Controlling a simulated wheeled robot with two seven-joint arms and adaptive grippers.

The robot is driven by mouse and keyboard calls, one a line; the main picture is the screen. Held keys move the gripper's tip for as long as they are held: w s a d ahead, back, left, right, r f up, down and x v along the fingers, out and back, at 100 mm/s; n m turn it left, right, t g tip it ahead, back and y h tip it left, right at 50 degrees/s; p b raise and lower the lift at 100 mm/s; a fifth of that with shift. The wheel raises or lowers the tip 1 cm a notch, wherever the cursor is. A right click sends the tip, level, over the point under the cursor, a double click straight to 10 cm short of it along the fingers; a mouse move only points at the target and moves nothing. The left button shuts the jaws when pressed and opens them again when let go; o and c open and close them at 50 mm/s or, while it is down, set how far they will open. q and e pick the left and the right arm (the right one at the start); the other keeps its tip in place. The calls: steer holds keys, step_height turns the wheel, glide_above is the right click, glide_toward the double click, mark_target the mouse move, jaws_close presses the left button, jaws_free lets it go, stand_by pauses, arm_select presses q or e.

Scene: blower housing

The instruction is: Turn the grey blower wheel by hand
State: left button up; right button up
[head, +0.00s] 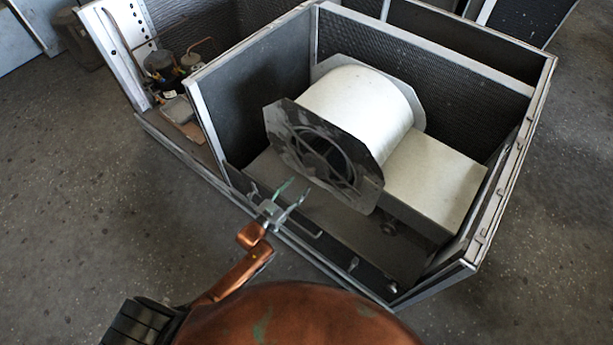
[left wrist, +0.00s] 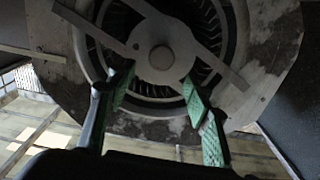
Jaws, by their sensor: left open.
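The grey blower wheel (head: 320,153) sits inside the round opening of the blower housing, a white drum with flat end plates (head: 357,100). In the left wrist view the wheel shows as a round hub (left wrist: 165,42) with a ring of dark vanes around it. Flat bars cross in front of the vanes to the hub. My left gripper (head: 280,192) is open and empty, in front of the opening at the near side of the cabinet. In the left wrist view its green-padded fingers (left wrist: 159,74) point toward the lower part of the wheel. Contact cannot be told. My right gripper is out of view.
The blower stands in an open-topped metal cabinet (head: 540,105) with raised walls. A pale box-shaped outlet (head: 440,175) joins the drum on the right. A compressor with copper pipes (head: 165,66) stands at the back left.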

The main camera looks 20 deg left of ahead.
mark_target(309, 173)
arm_select(q)
steer(key=b+x, duration=0.1)
steer(key=x, duration=0.4)
steer(key=shift+f, duration=0.15)
steer(key=shift+w+d, duration=0.15)
steer(key=shift+w, duration=0.35)
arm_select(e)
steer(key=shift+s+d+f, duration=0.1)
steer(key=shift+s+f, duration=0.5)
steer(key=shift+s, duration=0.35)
arm_select(q)
steer(key=c, duration=0.6)
jaws_close()
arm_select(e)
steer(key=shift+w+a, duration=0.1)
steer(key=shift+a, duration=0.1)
